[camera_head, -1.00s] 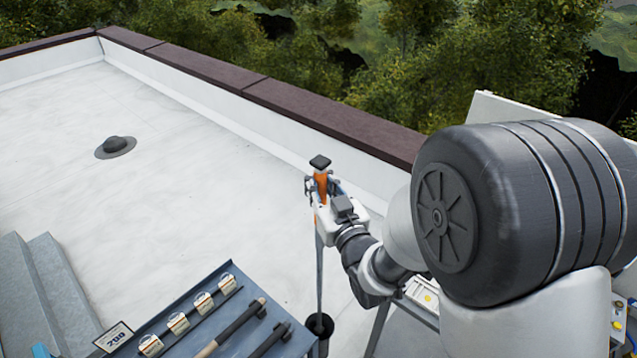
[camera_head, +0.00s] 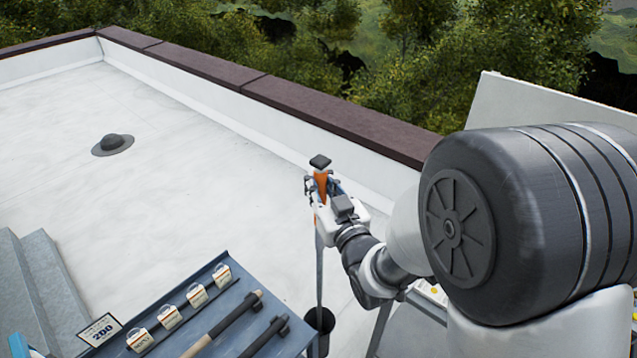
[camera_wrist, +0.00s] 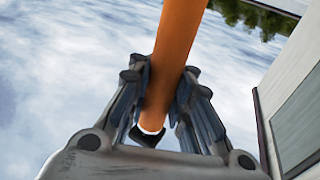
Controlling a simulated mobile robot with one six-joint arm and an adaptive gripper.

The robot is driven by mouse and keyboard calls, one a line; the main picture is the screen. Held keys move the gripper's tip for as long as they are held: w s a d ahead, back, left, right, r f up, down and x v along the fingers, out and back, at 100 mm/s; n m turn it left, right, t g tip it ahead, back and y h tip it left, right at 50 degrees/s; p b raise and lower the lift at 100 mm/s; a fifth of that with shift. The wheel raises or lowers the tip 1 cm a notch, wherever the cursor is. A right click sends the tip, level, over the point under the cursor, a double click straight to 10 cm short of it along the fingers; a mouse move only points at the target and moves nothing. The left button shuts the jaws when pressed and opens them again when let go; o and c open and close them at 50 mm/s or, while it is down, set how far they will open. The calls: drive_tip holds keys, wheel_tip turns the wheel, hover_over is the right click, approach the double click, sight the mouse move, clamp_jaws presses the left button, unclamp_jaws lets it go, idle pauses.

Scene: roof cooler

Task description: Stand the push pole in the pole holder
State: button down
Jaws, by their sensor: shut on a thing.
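The push pole (camera_head: 319,255) is upright, with a grey shaft, an orange grip and a dark square cap on top. My gripper (camera_head: 320,187) is shut around its orange grip. In the wrist view my gripper (camera_wrist: 160,105) has its fingers on both sides of the orange grip (camera_wrist: 178,45). The pole holder, a dark round cup (camera_head: 320,320), stands beside the table at the bottom. The pole's lower end meets the cup's mouth in the head view; I cannot tell how deep it sits, or whether it is inside.
Grey steps (camera_head: 40,295) are at far left. A brown-capped parapet (camera_head: 270,95) runs behind. The white roof between is mostly open.

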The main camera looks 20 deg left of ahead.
drive_tip(key=shift+f, duration=0.35)
drive_tip(key=c, duration=1.3)
unclamp_jaws()
drive_tip(key=shift+c, duration=0.2)
drive_tip(key=v, duration=0.7)
drive_tip(key=shift+s+d, duration=0.15)
